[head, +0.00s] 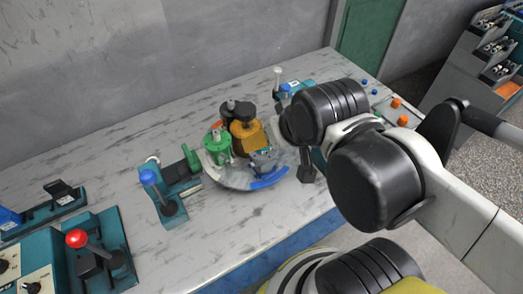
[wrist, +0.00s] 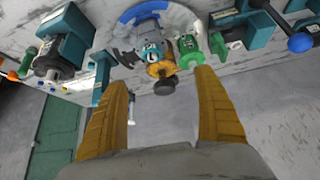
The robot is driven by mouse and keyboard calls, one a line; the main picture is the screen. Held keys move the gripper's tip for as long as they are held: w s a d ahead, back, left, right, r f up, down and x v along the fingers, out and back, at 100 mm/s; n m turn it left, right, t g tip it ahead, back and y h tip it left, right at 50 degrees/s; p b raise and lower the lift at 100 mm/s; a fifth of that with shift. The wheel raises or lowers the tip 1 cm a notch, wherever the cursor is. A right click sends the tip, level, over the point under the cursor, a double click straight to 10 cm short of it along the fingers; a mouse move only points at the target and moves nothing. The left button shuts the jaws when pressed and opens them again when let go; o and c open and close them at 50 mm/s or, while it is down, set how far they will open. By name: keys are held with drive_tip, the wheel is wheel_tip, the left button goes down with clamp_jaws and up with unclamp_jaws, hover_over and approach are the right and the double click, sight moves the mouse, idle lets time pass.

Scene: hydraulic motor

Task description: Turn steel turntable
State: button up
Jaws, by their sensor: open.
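The steel turntable (head: 228,178) is a round grey disc on the bench in the head view, with a blue section on its front rim. It carries a green part (head: 217,146), an orange part (head: 247,134) and a small grey-blue part (head: 264,161). It also shows at the top of the wrist view (wrist: 182,18), partly cut off. My gripper (wrist: 162,78) is open, with two orange-brown fingers spread apart and nothing between them. The fingertips point toward the turntable's parts; whether they touch cannot be told. In the head view my arm hides most of the gripper.
A teal fixture with a blue-knobbed lever (head: 149,178) stands left of the turntable. A red-knobbed lever box (head: 77,238) is at front left. Another teal fixture (head: 296,87) stands behind. The bench (head: 110,150) is clear between the fixtures; a wall runs along its back.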

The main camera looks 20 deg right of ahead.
drive_tip(key=n+g+y+p, duration=0.1)
drive_tip(key=n+g+p, duration=0.25)
drive_tip(key=p, duration=0.25)
approach(245, 108)
drive_tip(key=shift+t, duration=0.35)
drive_tip(key=b+x, duration=0.1)
drive_tip(key=x, duration=0.2)
drive_tip(key=b+x, duration=0.1)
drive_tip(key=x, duration=0.3)
drive_tip(key=b+x, duration=0.1)
drive_tip(key=x, duration=0.2)
drive_tip(key=shift+s+f+b, duration=0.2)
drive_tip(key=shift+f+b, duration=0.2)
drive_tip(key=c, duration=1.4)
